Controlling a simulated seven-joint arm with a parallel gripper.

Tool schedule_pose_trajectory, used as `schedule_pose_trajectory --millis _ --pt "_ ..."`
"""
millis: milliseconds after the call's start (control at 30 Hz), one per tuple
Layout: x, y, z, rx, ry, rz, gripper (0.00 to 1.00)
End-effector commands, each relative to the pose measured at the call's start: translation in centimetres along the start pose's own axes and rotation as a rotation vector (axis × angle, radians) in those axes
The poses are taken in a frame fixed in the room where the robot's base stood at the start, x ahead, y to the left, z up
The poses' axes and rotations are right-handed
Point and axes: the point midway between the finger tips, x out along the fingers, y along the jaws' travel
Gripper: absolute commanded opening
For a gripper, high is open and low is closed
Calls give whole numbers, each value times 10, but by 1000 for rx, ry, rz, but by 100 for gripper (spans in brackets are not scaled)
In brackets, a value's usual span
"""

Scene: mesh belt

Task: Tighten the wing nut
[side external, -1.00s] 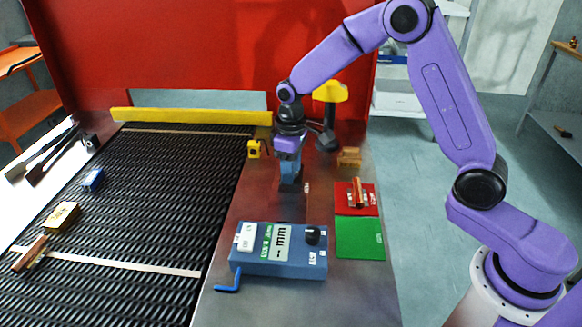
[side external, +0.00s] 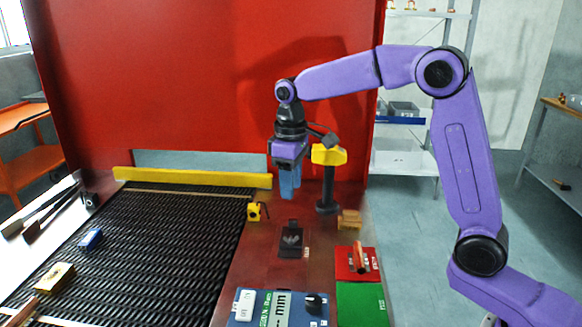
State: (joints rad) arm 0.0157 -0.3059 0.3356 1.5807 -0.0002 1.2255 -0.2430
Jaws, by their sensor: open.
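A dark plate (side external: 291,252) lies on the brown metal bench, with a small grey wing-shaped piece on it that looks like the wing nut (side external: 291,239). My gripper (side external: 289,195) hangs above and slightly behind it in the picture, its blue fingers pointing down. The fingers are open and clear of the wing nut, with nothing seen between them. The gap between them is hard to make out from this side. The wing nut's thread is not visible.
A yellow-headed post (side external: 327,180) stands close right of my gripper. A yellow tape measure (side external: 254,211) and small wooden object (side external: 349,219) are nearby. The blue control box (side external: 270,312), red pad (side external: 345,270) and green pad (side external: 360,305) lie nearer. The black mesh belt (side external: 170,250) runs left.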

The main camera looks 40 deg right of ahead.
Motion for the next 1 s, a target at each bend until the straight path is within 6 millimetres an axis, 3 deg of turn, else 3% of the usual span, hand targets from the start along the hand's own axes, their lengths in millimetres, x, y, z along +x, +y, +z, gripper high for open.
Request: schedule_pose_trajectory --millis 100,333,767,1000 --pt "-19 0 -1 0 4 1 41" --pt "-35 0 0 0 1 0 41" --pt "-36 -4 3 -9 0 0 41" --pt "-30 -34 30 -87 4 0 41"
